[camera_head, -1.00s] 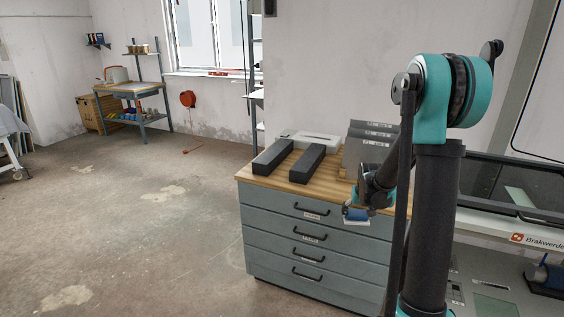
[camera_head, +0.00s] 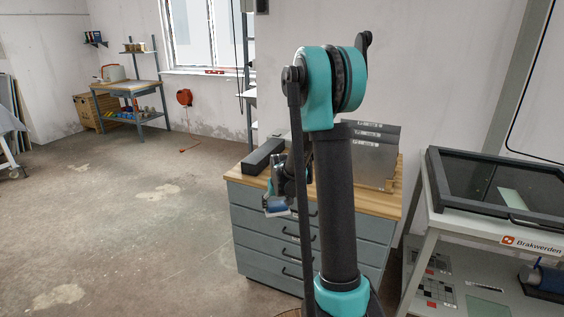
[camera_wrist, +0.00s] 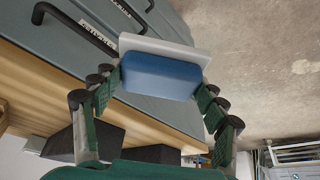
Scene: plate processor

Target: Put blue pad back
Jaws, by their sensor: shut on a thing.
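The blue pad (camera_wrist: 160,76) is a blue block with a pale backing along one edge. My gripper (camera_wrist: 158,92) is shut on it, with one finger at each end of the block. In the head view the pad (camera_head: 277,201) is held in the air in front of the grey drawer cabinet (camera_head: 262,229), near its top edge.
A black bar (camera_head: 263,155) and several upright grey plates (camera_head: 372,158) stand on the wooden cabinet top. A glass-lidded machine (camera_head: 490,185) stands at the right, with a blue roller-like object (camera_head: 551,275) on its lower shelf.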

